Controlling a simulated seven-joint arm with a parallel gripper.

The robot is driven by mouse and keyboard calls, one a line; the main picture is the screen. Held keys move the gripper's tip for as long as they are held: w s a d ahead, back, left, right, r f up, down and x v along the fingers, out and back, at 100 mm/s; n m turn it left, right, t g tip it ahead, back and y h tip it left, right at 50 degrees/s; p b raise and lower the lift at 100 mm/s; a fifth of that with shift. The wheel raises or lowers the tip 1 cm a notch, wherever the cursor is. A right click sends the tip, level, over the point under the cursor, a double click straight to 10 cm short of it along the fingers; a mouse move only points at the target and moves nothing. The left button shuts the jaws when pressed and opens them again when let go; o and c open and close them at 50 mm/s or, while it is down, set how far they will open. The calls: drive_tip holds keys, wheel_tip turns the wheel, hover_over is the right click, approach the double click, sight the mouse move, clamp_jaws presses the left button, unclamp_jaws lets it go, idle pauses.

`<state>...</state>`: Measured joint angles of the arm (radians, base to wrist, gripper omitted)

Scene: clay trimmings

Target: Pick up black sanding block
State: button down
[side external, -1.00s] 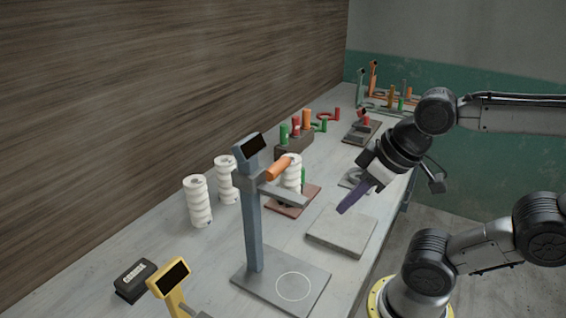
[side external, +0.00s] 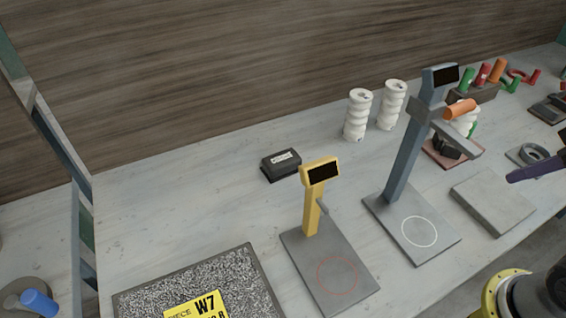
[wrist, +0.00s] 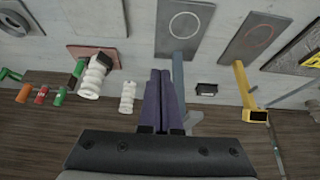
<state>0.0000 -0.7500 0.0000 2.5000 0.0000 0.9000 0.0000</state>
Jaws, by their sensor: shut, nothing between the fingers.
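The black sanding block (side external: 281,163), with a white label on it, lies on the pale bench near the wooden back wall, behind the yellow stand. It also shows in the wrist view (wrist: 206,89), small, to the right of the fingers. My gripper's purple fingers (side external: 519,175) show at the right edge of the side view, far to the right of the block. In the wrist view the fingers (wrist: 165,78) are together and empty. Most of the arm is outside the side view.
A yellow stand (side external: 312,210) is just in front of the block. A tall blue-grey stand (side external: 398,160) rises between the block and my gripper. White ridged cylinders (side external: 357,116) stand to the block's right. A grey slab (side external: 493,200) lies near my fingers. Bench left of the block is clear.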

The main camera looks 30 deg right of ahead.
unclamp_jaws()
idle(0.6)
